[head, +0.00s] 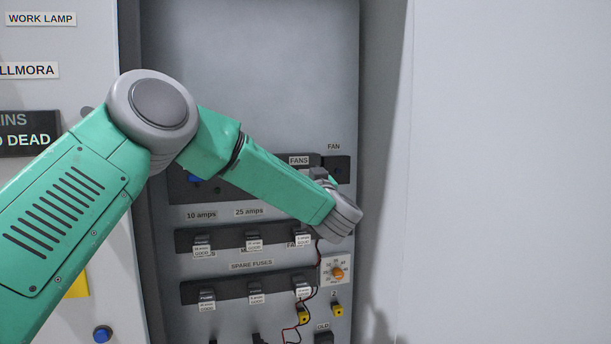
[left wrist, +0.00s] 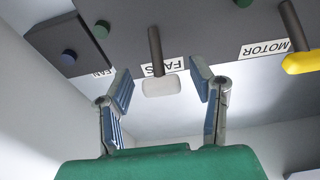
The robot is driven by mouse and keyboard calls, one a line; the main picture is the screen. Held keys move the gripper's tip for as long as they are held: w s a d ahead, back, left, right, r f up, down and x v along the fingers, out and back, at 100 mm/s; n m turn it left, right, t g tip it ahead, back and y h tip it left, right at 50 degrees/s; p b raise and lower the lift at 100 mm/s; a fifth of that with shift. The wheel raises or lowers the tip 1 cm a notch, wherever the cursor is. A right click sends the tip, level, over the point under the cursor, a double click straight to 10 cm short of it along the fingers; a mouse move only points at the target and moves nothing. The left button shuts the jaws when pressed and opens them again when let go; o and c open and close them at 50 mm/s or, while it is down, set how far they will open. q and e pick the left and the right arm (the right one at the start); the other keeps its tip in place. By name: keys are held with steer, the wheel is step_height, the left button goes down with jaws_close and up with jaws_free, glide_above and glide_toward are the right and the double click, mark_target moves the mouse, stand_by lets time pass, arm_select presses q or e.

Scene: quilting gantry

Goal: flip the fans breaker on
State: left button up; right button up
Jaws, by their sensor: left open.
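The fans breaker (left wrist: 162,86) shows in the left wrist view as a dark lever with a white end. Its label, partly hidden by the lever, is on the panel behind; the FANS label (head: 299,160) is readable in the head view. My left gripper (left wrist: 160,76) is open, with one finger on each side of the white end and visible gaps between. In the head view my left gripper (head: 322,178) is mostly hidden by its own wrist, just below the FANS label. That arm also hides the lever there. My right gripper is in neither view.
The motor lever with a yellow end (left wrist: 302,62) stands beside the fans breaker. Below are fuse rows (head: 254,241) and an orange dial (head: 337,272). The cabinet's side wall (head: 382,150) is close right.

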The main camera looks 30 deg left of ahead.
arm_select(q)
steer(key=v, duration=1.2)
